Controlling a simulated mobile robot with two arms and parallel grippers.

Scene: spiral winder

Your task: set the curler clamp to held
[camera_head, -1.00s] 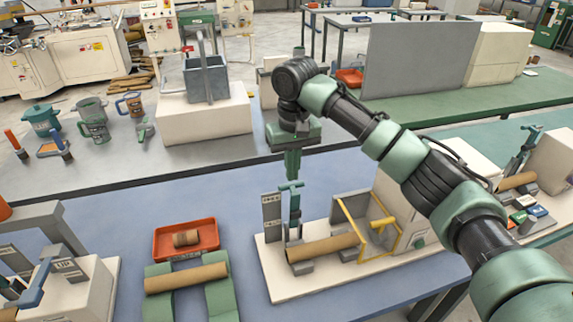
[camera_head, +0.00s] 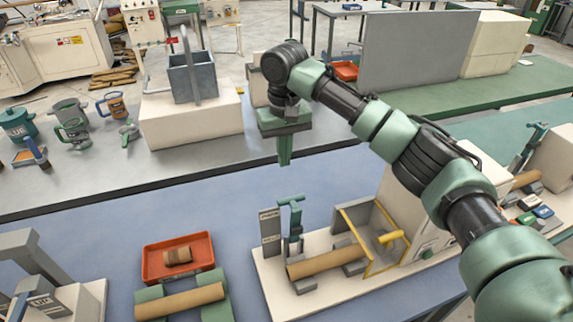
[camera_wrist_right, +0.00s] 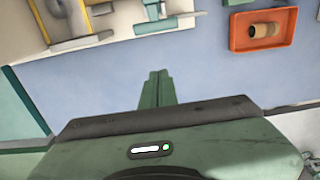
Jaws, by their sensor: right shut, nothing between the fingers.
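The curler clamp is most likely the upright teal lever (camera_head: 296,215) with a T-shaped top, at the left end of the winder's pale base (camera_head: 275,292). A grey label plate (camera_head: 270,232) stands beside it; its words are too small to read. The lever stands roughly upright, its foot near the end of a brown tube (camera_head: 325,263). My right gripper (camera_head: 284,163) is shut and empty, above the lever's top and apart from it. Its closed fingers also show in the right wrist view (camera_wrist_right: 157,90). My left gripper is not in view.
A yellow guard frame (camera_head: 355,240) stands right of the lever. An orange tray (camera_head: 150,262) holding a short brown roll, and a tube on green supports (camera_head: 215,308), lie to the left. A grey bin (camera_head: 193,78) on a pale block stands behind. The blue tabletop between is clear.

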